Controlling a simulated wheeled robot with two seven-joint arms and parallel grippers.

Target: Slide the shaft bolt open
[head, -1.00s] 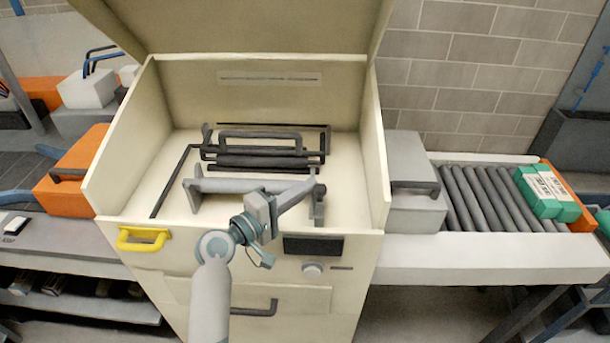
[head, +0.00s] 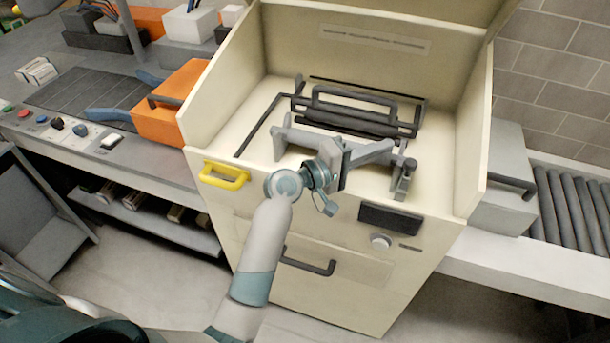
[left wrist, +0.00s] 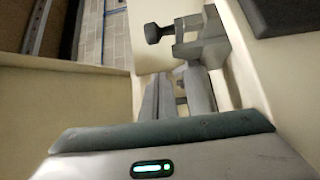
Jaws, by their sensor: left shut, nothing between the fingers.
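A grey shaft (head: 312,138) lies across the front of an open cream cabinet, with a bracket at each end. The right bracket (head: 403,182) has a small dark knob, which shows at the upper middle in the left wrist view (left wrist: 153,33). I cannot tell for certain which part is the bolt. My left gripper (head: 388,148) reaches over the cabinet's front edge and is shut and empty. Its tips are close to the right bracket; I cannot tell whether they touch it. My wrist hides part of the shaft. My right gripper is not in view.
The cabinet's side walls (head: 470,135) rise on both sides. A dark framed roller assembly (head: 355,112) lies behind the shaft. A yellow handle (head: 224,176), a dark panel (head: 390,218) and a knob (head: 380,241) are on the front. An orange box (head: 170,105) stands left.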

